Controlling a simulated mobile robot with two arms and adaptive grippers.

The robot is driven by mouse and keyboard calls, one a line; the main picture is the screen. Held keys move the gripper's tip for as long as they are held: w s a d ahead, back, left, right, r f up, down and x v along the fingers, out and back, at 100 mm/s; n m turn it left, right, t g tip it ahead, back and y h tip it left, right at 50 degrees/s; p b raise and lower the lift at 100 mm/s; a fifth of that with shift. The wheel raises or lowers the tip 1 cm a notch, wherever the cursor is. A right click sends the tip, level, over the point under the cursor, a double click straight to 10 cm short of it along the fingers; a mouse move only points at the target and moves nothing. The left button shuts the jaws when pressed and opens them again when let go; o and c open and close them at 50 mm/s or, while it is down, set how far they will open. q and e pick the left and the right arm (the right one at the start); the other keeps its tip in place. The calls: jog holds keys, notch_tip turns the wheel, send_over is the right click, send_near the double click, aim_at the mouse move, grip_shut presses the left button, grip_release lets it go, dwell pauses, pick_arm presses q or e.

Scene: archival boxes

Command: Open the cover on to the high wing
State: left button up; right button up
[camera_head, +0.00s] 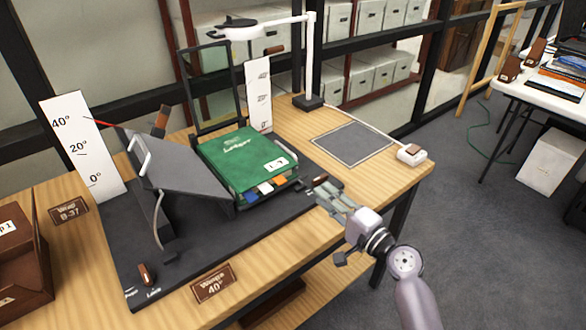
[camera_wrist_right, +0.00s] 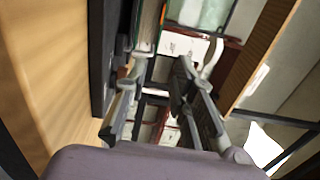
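A green ledger (camera_head: 246,156) lies closed on the book cradle, with coloured tabs at its front edge. To its left a grey wing (camera_head: 187,172) is tilted up, its high edge at the left. A dark upright frame (camera_head: 212,88) stands behind the book. The cradle's dark base (camera_head: 190,247) lies on the wooden table. My right gripper (camera_head: 330,199) is at the base's right edge, to the right of the book and apart from it. In the right wrist view its fingers (camera_wrist_right: 160,103) are spread with nothing gripped between them. My left gripper is out of view.
A white angle scale (camera_head: 82,148) stands left of the wing and a second scale (camera_head: 258,94) stands behind the book. A lamp (camera_head: 309,60) rises at the back. A grey mat (camera_head: 352,143) lies clear on the right. A brown box (camera_head: 22,250) is at the left.

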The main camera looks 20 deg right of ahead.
aim_at(290, 169)
jog(key=p+x, duration=0.1)
jog(key=x, duration=1.1)
jog(key=shift+w+a+f, duration=0.1)
jog(key=shift+w+f, duration=0.05)
jog(key=shift+w, duration=0.05)
jog(key=shift+c, duration=0.6)
grip_shut()
